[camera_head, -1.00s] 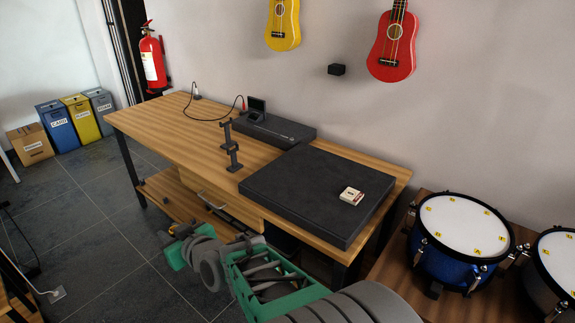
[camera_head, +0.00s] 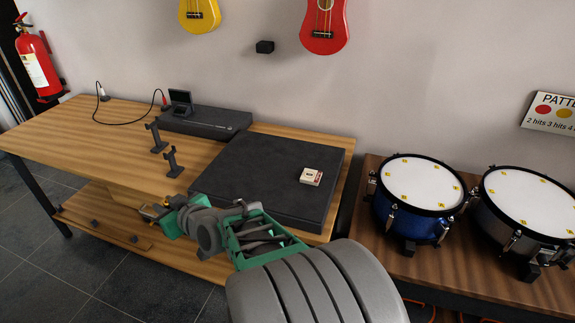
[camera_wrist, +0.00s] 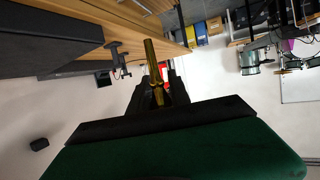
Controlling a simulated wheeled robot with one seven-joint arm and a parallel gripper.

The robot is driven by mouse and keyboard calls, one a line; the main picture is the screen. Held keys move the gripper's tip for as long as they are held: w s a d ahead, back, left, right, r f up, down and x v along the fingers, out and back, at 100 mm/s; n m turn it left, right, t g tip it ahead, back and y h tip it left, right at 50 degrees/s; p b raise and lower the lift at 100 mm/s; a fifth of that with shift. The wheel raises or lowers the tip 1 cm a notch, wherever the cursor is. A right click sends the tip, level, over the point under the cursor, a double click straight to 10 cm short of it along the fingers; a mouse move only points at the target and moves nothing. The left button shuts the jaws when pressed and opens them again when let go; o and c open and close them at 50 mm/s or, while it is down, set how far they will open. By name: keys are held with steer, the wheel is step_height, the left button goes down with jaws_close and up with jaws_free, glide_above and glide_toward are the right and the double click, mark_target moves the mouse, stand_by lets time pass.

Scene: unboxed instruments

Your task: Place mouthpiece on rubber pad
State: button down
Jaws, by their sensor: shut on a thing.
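The brass mouthpiece (camera_wrist: 151,52) is held between the dark fingers of my gripper (camera_wrist: 156,92) in the wrist view, its narrow end pointing away from the wrist. In the head view my gripper (camera_head: 154,211) is small and in front of the bench's near edge, left of the rubber pad. A small gold bit of the mouthpiece (camera_head: 149,213) shows there. The rubber pad (camera_head: 262,165) is a thick black slab lying on the right end of the wooden bench. My gripper is apart from the pad.
Two dark stands (camera_head: 172,162) are left of the pad. A black case (camera_head: 205,121) is behind. Drums (camera_head: 418,185) stand on a table to the right.

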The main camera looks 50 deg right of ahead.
steer(key=s+d+r, duration=0.2)
steer(key=s+d, duration=0.2)
steer(key=d, duration=0.3)
steer(key=s+d+r+p, duration=0.1)
steer(key=s+d+r, duration=0.25)
steer(key=d, duration=0.35)
steer(key=s+d+r, duration=0.2)
steer(key=s+d, duration=0.3)
steer(key=d, duration=0.3)
steer(key=shift+h, duration=0.3)
steer(key=w+d+f, duration=0.1)
steer(key=w+f, duration=0.2)
steer(key=w, duration=0.1)
steer(key=w+f, duration=0.3)
steer(key=w, duration=0.2)
steer(key=w+d+f+p, duration=0.1)
steer(key=w+f, duration=0.2)
steer(key=w, duration=0.1)
steer(key=shift+w+d+f, duration=0.15)
steer(key=shift+d+f, duration=0.1)
steer(key=shift+d, duration=0.05)
steer(key=shift+w+f, duration=0.25)
steer(key=shift+f, duration=1.8)
steer(key=c, duration=1.2)
jaws_free()
